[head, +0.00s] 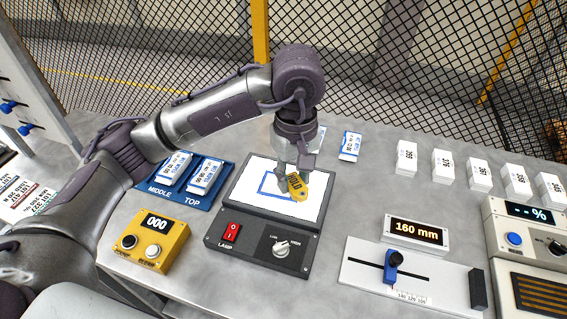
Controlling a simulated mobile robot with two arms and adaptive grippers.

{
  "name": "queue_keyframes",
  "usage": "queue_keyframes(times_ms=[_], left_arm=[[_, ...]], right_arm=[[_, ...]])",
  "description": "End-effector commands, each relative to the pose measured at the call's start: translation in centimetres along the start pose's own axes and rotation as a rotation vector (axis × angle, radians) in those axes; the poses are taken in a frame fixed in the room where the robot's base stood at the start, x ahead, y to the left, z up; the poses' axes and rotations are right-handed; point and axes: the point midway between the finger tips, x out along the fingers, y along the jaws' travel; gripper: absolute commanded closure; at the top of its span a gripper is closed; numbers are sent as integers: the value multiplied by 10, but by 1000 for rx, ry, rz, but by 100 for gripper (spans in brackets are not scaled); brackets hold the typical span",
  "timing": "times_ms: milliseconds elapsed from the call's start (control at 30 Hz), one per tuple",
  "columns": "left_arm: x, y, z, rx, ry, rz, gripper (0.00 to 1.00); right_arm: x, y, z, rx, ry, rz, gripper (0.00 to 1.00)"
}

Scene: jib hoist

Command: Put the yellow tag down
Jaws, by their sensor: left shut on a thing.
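My left gripper (297,172) reaches in from the left and points down over the white panel (258,208) of a grey lamp box. It is shut on the yellow tag (297,187), which has dark lettering. The tag is over the right part of the blue outline (266,186) drawn on the panel. I cannot tell whether the tag touches the panel. The fingertips are partly hidden by the wrist and the tag. My right gripper is not in view.
The lamp box has a red switch (231,232) and a knob (281,247). A yellow counter box (153,240) and a blue tray (222,174) with cards stand left. Right are a slide gauge (440,281), a 160 mm display (415,233) and several white card stacks (442,164). A mesh fence closes the back.

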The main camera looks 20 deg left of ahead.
Motion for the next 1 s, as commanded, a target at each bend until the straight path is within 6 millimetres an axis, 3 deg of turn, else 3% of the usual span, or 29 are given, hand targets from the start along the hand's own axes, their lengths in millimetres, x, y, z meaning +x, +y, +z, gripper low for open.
queue_keyframes(times_ms=[200, 333, 433, 667, 833, 1000], left_arm=[[26, 7, -50, -9, -4, -5, 89], [43, 12, -76, -6, -2, -4, 89], [53, 15, -90, -4, -2, -2, 89], [69, 16, -99, -1, -4, -4, 89], [93, 17, -98, -1, -3, -2, 89], [101, 17, -99, 1, 0, -1, 89]], right_arm=[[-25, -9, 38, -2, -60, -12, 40], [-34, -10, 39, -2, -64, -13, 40], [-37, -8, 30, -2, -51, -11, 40], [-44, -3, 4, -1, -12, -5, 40], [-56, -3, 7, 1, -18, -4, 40], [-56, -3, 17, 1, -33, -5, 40]])
